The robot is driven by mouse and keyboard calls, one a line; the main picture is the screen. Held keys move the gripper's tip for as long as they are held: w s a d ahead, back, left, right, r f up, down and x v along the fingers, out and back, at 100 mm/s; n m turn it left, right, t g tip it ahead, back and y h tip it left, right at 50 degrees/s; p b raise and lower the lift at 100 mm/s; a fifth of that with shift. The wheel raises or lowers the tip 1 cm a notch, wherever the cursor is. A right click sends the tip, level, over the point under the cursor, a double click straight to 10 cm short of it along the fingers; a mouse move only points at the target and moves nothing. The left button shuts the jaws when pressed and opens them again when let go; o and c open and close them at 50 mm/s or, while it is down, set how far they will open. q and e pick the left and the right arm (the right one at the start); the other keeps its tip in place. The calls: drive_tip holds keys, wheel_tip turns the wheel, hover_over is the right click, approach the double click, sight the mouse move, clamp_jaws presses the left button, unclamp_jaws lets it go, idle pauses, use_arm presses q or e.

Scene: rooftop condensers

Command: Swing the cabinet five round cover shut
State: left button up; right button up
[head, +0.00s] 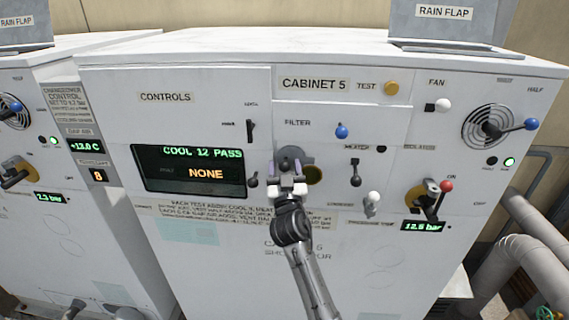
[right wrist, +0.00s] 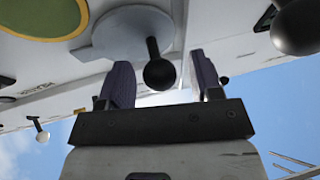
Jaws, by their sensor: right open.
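The round cover of cabinet five is a grey disc (head: 289,153) below the FILTER label, partly hidden by my gripper. It also shows in the right wrist view (right wrist: 108,40), with a black ball knob (right wrist: 160,74) sticking out. Beside it is a round yellow-rimmed port (head: 314,175), uncovered at least in part; its dark green face shows in the right wrist view (right wrist: 35,15). My right gripper (head: 289,172) is open at the cover. Its two fingers stand either side of the knob, with gaps visible. My left gripper is not in view.
Near the cover are a black lever (head: 251,130), a blue knob (head: 342,131), a black lever (head: 355,172) and a white-knobbed lever (head: 373,200). The display (head: 188,170) is to the left. A red-knobbed isolator handle (head: 445,187) is to the right. The lower front is flat.

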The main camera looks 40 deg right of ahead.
drive_tip(key=shift+w+d+r, duration=0.15)
drive_tip(key=shift+w+d, duration=0.1)
drive_tip(key=shift+w, duration=0.05)
drive_tip(key=shift+c, duration=0.3)
clamp_jaws()
